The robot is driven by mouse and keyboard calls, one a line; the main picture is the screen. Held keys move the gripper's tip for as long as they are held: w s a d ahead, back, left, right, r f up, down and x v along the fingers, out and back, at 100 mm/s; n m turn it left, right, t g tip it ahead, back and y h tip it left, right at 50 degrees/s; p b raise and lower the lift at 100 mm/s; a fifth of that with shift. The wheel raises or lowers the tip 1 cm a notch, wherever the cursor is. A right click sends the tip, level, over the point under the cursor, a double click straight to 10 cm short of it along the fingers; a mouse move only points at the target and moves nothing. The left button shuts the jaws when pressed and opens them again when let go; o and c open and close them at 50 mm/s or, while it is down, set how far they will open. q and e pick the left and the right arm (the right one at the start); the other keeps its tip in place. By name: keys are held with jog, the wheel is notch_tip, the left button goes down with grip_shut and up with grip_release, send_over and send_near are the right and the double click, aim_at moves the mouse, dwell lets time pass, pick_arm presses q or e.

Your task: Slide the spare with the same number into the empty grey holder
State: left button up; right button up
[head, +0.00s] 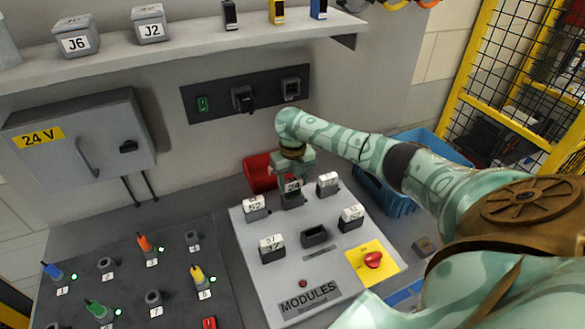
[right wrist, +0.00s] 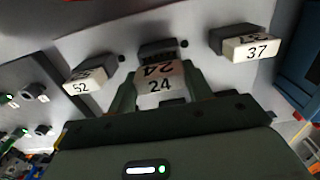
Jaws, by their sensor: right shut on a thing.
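My right gripper (head: 292,178) is shut on a white-and-grey module marked 24 (right wrist: 160,84) at the back middle of the light grey modules board (head: 240,237). The module is at its dark holder; I cannot tell how deep it sits. The empty grey holder (head: 314,236) is an open dark socket in the front row. A module marked 52 (head: 255,207) is at the back left. Another white module (head: 328,183) is at the back right. My left gripper is not in view.
A yellow plate with a red knob (head: 372,260) is at the board's right front. A red bin (head: 258,172) and a blue crate (head: 390,197) stand behind. A dark panel with coloured plugs (head: 75,300) lies left. A shelf (head: 190,40) runs above.

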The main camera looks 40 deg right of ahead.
aim_at(293, 188)
jog(key=shift+f+b, duration=1)
jog(key=shift+f, duration=0.65)
jog(key=o, duration=1.1)
jog(key=shift+r, duration=0.15)
notch_tip(293, 188, up, 16)
jog(key=p, duration=0.4)
jog(key=shift+r+p, duration=0.1)
jog(key=shift+p, duration=0.2)
jog(key=shift+s, duration=0.1)
